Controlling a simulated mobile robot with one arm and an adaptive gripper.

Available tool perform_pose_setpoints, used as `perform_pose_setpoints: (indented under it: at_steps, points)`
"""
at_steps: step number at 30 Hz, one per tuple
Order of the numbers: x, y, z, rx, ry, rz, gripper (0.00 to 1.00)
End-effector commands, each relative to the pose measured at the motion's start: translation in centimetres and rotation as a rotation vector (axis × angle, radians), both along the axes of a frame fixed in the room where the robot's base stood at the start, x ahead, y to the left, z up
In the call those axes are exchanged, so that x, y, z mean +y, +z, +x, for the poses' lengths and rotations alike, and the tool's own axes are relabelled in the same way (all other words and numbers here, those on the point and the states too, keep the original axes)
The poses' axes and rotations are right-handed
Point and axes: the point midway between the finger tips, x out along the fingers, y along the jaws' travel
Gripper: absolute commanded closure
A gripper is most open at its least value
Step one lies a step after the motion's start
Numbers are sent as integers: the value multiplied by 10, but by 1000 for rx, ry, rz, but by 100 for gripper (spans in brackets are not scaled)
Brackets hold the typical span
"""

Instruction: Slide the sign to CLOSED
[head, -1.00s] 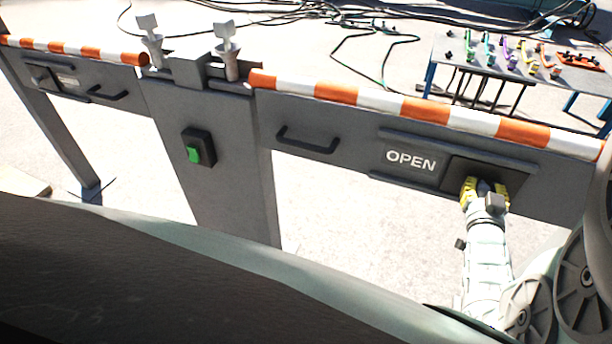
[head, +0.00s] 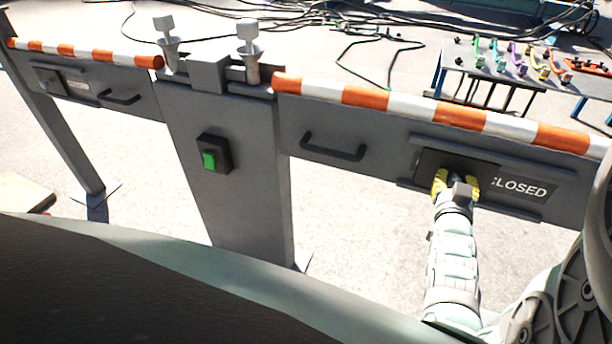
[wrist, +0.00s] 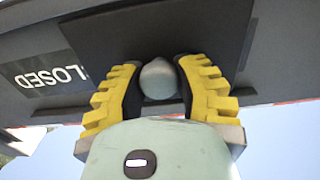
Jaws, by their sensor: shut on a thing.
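The sliding sign's dark plate (head: 484,166) sits between two rails on the right gate panel (head: 380,140). It is at the left part of its track, and white lettering reading CLOSED (head: 520,188) shows to its right, the first letter partly covered. In the wrist view the lettering (wrist: 52,77) appears upside down beside the plate (wrist: 130,35). My gripper (head: 456,186) is at the plate, its yellow fingers shut around a rounded grey knob (wrist: 158,80) on the plate. The OPEN lettering is hidden.
A handle (head: 333,150) is on the panel left of the sign. A central post (head: 230,150) carries a green switch (head: 210,160). Another gate panel with a smaller sign (head: 78,88) is at left. A table with tools (head: 510,75) and floor cables lie behind.

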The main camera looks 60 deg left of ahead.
Motion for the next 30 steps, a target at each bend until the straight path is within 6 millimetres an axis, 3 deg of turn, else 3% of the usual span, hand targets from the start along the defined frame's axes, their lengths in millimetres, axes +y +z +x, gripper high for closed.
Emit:
perform_pose_setpoints:
  at_steps: [9, 22, 23, 30]
  points:
    - [27, 0, -18, -4, 1, 0, 100]
    - [31, 2, -20, -5, 3, 0, 100]
    - [31, 2, -20, -5, 3, 0, 64]
    - [31, 1, -20, -3, 3, -1, 40]
